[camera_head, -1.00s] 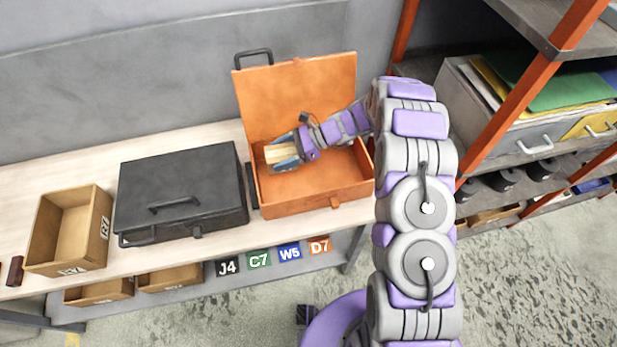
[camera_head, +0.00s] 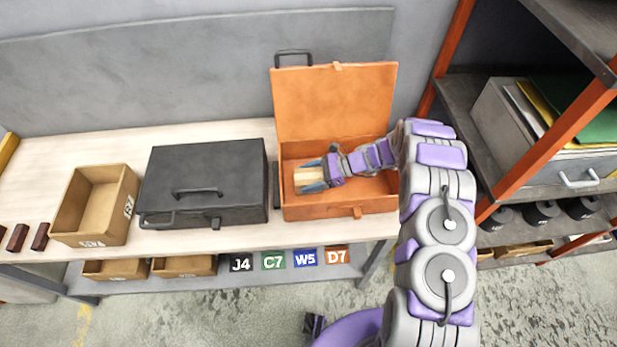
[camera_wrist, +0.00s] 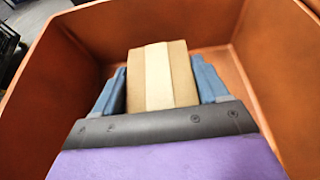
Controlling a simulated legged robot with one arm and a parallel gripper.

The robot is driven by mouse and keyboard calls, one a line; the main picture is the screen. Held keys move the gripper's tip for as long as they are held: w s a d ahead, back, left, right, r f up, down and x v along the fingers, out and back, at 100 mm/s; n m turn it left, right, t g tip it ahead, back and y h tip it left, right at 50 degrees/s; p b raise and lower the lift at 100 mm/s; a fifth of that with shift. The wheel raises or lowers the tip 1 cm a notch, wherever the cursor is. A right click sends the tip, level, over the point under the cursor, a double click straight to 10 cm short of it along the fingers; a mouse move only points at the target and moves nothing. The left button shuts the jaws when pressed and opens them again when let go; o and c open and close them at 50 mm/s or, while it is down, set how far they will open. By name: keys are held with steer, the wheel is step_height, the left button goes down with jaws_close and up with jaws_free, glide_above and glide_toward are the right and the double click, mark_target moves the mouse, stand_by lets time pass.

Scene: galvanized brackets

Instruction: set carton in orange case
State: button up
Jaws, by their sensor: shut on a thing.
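The orange case (camera_head: 335,105) stands open on the bench with its lid raised at the back. It also fills the wrist view, with its orange walls (camera_wrist: 275,70) around my gripper. My gripper (camera_head: 310,178) is inside the left part of the case. In the wrist view its blue fingers (camera_wrist: 160,85) are shut on the carton, one on each side. The carton (camera_wrist: 150,62) is a tan box with a paler strip down its middle. It also shows in the head view (camera_head: 306,176). Whether its underside touches the case floor cannot be told.
A closed black case (camera_head: 205,175) stands left of the orange case. An open cardboard bin (camera_head: 92,205) and small dark red blocks (camera_head: 18,238) are further left. A shelf unit with orange posts (camera_head: 545,130) stands at the right.

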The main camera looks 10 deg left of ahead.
steer(key=o, duration=0.8)
steer(key=shift+f, duration=0.1)
steer(key=o, duration=0.4)
steer(key=shift+a, duration=0.25)
steer(key=shift+d, duration=0.1)
steer(key=shift+w+d+r, duration=0.1)
steer(key=shift+d+r, duration=0.1)
steer(key=p+v, duration=0.2)
steer(key=v, duration=0.9)
steer(key=shift+d+r, duration=0.15)
steer(key=shift+d, duration=0.2)
steer(key=shift+r, duration=0.1)
